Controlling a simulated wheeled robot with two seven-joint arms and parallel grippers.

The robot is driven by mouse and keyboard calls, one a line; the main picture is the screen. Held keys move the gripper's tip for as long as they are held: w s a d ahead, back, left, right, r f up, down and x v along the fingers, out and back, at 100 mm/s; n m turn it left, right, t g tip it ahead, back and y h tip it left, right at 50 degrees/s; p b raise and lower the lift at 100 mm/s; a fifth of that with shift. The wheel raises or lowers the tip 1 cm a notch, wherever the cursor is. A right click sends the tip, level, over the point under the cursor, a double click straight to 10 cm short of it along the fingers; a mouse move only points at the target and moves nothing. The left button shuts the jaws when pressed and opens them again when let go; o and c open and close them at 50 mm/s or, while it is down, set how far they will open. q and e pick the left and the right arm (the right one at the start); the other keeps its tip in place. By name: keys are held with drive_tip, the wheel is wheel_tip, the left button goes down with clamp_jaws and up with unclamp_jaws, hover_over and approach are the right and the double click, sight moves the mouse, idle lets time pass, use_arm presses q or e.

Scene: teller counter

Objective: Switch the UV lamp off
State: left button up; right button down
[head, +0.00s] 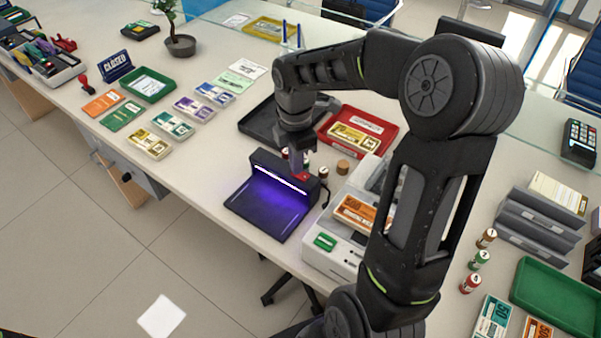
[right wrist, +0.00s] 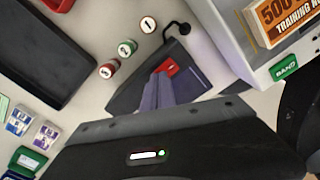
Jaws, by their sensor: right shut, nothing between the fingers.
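The UV lamp (head: 268,205) is a black unit at the counter's front edge, with a lit white tube and a purple glow on its base. Its dark housing (right wrist: 128,95) also shows in the right wrist view. A red rocker switch (right wrist: 172,67) sits on top of the housing, just beyond my fingertips. My right gripper (head: 299,170) is shut and empty, pointing down at the housing's top right end; its fingers also show in the right wrist view (right wrist: 158,88). Whether the fingertips touch the switch I cannot tell. My left gripper is out of view.
A white banknote machine (head: 325,255) with orange notes stands close right of the lamp. Several round coin rolls (right wrist: 108,70) stand behind the lamp, near a black tray (head: 262,126) and a red tray (head: 377,128). A black cable (right wrist: 178,27) leaves the housing.

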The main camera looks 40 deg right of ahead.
drive_tip(key=shift+f, duration=0.25)
drive_tip(key=shift+s, duration=0.1)
wheel_tip(320, 180, up, 7)
drive_tip(key=p, duration=0.5)
drive_tip(key=shift+p, duration=0.35)
idle(0.5)
